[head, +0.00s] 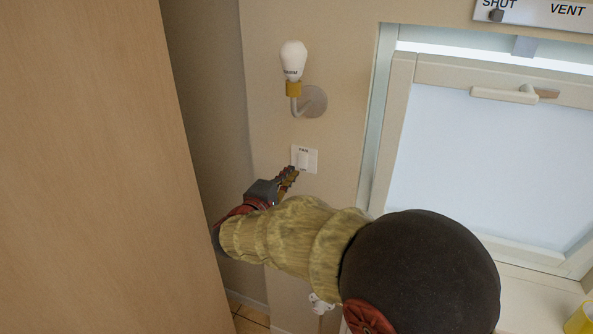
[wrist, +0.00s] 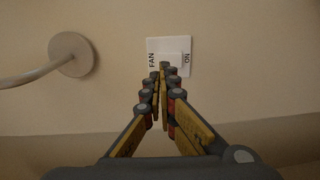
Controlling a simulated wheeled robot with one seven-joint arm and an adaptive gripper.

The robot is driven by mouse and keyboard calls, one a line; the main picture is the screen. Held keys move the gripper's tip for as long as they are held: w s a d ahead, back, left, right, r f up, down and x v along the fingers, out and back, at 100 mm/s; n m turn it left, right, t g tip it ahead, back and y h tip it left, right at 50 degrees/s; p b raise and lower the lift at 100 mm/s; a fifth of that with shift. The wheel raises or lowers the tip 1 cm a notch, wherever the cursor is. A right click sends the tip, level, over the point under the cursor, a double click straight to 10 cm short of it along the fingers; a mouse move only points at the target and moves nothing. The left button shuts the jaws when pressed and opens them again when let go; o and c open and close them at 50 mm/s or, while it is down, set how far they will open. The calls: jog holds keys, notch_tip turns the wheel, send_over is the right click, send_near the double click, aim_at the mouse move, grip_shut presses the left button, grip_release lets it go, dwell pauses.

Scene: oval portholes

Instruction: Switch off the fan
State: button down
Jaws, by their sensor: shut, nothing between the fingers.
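The fan switch (head: 304,158) is a small white wall plate below a bulb lamp. In the wrist view the plate (wrist: 155,46) carries the word FAN on its left and ON on its right. My gripper (head: 291,172) is shut and empty, with its fingertips at the lower edge of the plate in the head view. In the wrist view my gripper (wrist: 164,70) points at the plate and its tips overlap the rocker. I cannot tell whether the tips touch it. The fan itself is not identifiable in either view.
A white bulb (head: 293,61) on a curved wall bracket (head: 313,102) sits just above the switch. A wooden panel (head: 90,170) stands close on the left. A framed window (head: 490,165) with a handle (head: 504,96) is on the right, under a SHUT/VENT sign (head: 535,13).

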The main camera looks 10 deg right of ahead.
jog(key=v, duration=0.5)
jog(key=shift+s+r, duration=0.2)
jog(key=shift+r, duration=0.2)
jog(key=shift+a, duration=0.1)
